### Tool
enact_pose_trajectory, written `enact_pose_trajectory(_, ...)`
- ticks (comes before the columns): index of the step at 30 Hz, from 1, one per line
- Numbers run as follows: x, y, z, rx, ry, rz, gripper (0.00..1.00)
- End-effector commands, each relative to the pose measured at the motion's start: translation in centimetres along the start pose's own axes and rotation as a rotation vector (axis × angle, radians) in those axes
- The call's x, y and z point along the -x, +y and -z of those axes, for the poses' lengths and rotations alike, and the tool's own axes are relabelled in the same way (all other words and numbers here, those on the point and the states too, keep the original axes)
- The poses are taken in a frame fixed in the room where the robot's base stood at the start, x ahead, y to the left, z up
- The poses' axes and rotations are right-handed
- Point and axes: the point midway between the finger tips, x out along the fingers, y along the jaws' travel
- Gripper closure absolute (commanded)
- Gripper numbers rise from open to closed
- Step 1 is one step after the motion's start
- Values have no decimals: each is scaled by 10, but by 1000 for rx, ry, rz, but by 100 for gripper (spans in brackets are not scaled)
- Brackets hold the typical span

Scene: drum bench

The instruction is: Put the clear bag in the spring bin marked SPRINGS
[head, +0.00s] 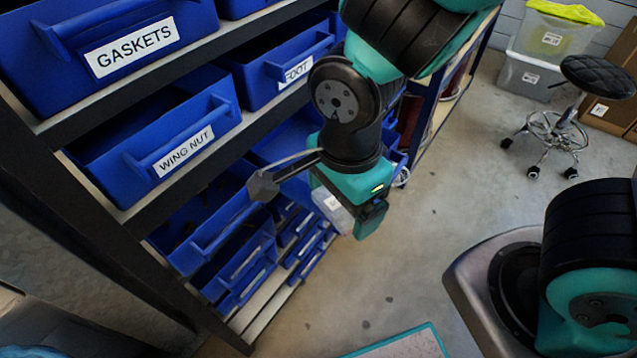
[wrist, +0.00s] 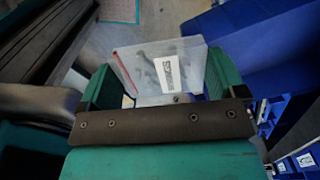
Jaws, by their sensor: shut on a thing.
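The clear bag (wrist: 165,66) is a flat see-through pouch with a red strip along one edge, a white label and grey parts inside. My gripper (wrist: 160,88) is shut on it, one teal finger on each side. In the head view, my gripper (head: 350,208) hangs in front of the shelf rack, and a pale part of the bag (head: 334,211) shows beside a finger. No SPRINGS label can be read in either view. Several blue bins behind and below my arm have labels that are hidden or turned away.
The rack holds blue bins marked GASKETS (head: 135,48), WING NUT (head: 185,152) and one ending in FOOT (head: 292,72). Lower blue bins (head: 235,245) stand left of my gripper. A stool (head: 560,120) and clear tubs (head: 530,75) stand far right. The floor between is clear.

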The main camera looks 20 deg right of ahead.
Motion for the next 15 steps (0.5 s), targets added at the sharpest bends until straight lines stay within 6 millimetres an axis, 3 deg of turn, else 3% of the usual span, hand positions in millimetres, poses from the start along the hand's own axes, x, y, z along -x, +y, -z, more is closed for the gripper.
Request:
enact_pose_trajectory(1,-9,5,-2,-24,0,1,34)
enact_pose_trajectory(5,-7,4,1,-70,0,0,34)
enact_pose_trajectory(15,-6,-65,56,-79,0,0,34)
